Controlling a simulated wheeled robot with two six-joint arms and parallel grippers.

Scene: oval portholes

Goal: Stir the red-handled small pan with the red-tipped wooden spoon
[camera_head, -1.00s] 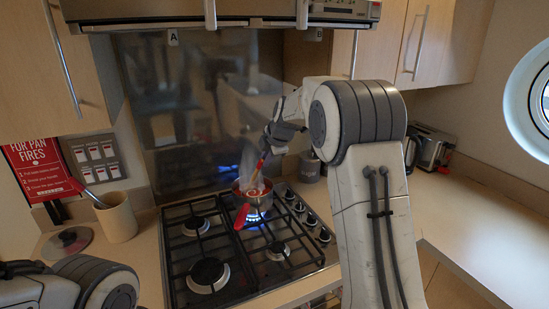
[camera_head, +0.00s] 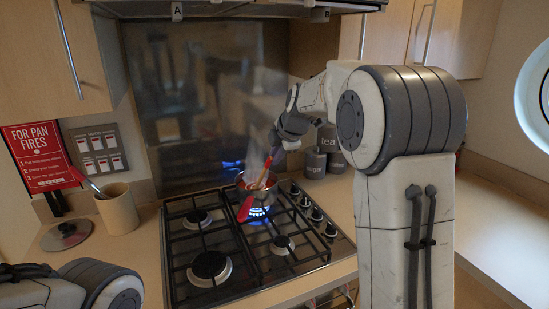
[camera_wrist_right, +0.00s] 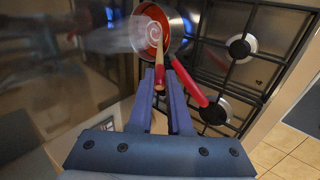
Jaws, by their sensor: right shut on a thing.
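The small pan (camera_head: 258,192) with a red handle (camera_head: 246,207) sits on the lit back right burner; steam rises from it. In the right wrist view the pan (camera_wrist_right: 172,17) holds red contents with a pale swirl. My right gripper (camera_head: 277,143) is above the pan, shut on the red-tipped wooden spoon (camera_wrist_right: 158,68). The spoon slants down, its lower end in the pan's contents; in the head view its shaft (camera_head: 264,174) shows over the pan. My left gripper is not in view; only part of my left arm shows at the bottom left.
The black hob (camera_head: 232,269) has other burners around the pan. A beige crock (camera_head: 117,208) with a red-handled utensil and a round lid (camera_head: 66,236) are left of the hob. Dark canisters (camera_head: 316,163) stand behind right. The hood (camera_head: 240,8) hangs above.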

